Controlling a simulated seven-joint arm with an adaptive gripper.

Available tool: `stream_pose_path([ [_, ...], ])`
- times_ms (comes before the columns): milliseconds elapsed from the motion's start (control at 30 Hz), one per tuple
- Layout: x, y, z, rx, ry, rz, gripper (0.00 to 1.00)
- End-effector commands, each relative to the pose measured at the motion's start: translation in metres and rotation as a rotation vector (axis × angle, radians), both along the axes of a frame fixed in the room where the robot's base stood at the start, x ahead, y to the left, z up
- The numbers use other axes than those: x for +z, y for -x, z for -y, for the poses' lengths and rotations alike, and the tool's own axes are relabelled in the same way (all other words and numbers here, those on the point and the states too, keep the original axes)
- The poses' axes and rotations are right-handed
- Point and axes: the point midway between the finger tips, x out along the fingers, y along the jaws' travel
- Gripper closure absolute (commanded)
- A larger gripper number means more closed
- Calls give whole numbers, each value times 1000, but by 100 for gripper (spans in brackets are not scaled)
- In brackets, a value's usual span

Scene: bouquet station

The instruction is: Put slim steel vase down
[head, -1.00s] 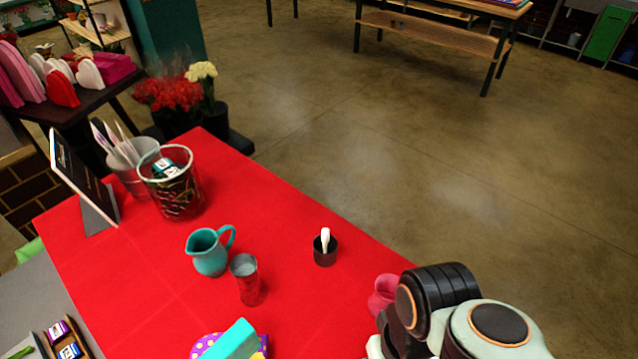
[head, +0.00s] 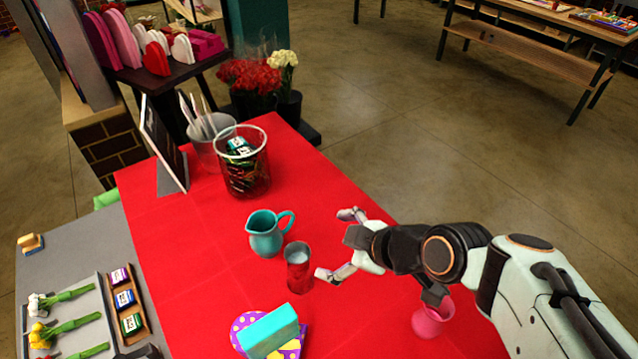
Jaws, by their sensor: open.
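The slim steel vase (head: 299,270) stands upright on the red-covered table (head: 215,290), its shiny side reflecting the red. My gripper (head: 337,245) is open, with its two fingers spread, just right of the vase. The lower finger is close to the vase's right side; I cannot tell whether it touches. Nothing shows between the fingers.
A teal jug (head: 266,234) stands close behind-left of the vase. A teal block (head: 269,332) lies on purple dotted items in front. A pink vase (head: 432,318) is under my arm. A wire basket (head: 246,172) and a sign (head: 163,145) stand farther back.

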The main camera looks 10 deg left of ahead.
Motion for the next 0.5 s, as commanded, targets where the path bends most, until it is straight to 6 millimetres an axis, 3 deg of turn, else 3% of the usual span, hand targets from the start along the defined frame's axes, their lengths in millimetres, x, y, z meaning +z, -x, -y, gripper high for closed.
stream_pose_path([
  [167,-20,-49,-32,177,-155,140,21],
  [267,-45,-76,-40,194,-270,179,21],
  [400,-99,-98,-38,121,-425,128,21],
  [500,-146,-97,-34,46,-511,11,21],
])
